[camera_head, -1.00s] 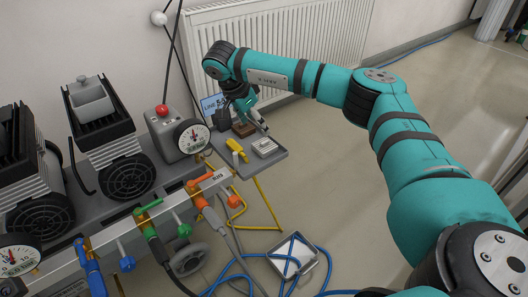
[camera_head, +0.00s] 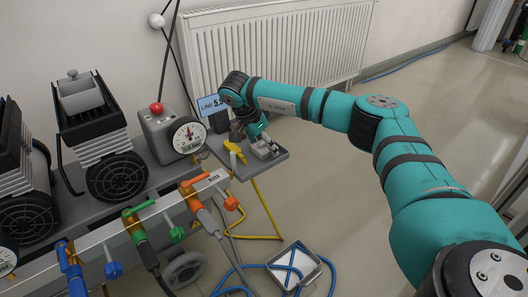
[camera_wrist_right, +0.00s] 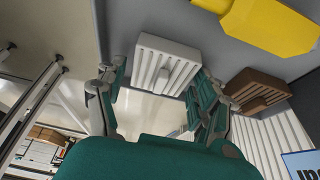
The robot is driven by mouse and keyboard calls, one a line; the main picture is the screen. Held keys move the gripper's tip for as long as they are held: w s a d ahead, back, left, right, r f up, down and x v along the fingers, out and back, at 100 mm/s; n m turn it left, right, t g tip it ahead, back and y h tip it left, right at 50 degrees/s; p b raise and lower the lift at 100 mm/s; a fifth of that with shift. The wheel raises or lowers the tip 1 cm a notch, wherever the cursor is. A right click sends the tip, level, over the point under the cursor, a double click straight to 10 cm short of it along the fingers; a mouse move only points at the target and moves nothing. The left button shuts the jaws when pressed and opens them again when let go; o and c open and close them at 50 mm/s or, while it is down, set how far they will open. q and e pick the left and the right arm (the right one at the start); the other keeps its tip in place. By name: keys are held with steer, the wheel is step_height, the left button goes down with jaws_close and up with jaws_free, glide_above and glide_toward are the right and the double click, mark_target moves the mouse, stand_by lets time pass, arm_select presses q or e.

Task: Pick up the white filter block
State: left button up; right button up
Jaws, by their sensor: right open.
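The white filter block (camera_head: 264,151) lies on the grey tray (camera_head: 247,171) at the end of the bench. In the right wrist view my open right gripper (camera_wrist_right: 152,76) has one finger on either side of the block. I cannot tell whether the fingers touch it. My left gripper is not in view.
A yellow object (camera_head: 235,150) and a brown ribbed block (camera_wrist_right: 256,90) lie near the white block. A gauge box (camera_head: 172,134) with a red button stands left of the tray. A radiator (camera_head: 270,45) is behind it. Blue hose (camera_head: 230,276) lies on the floor.

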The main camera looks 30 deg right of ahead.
steer(key=c, duration=0.7)
steer(key=shift+c, duration=0.2)
steer(key=shift+r, duration=0.15)
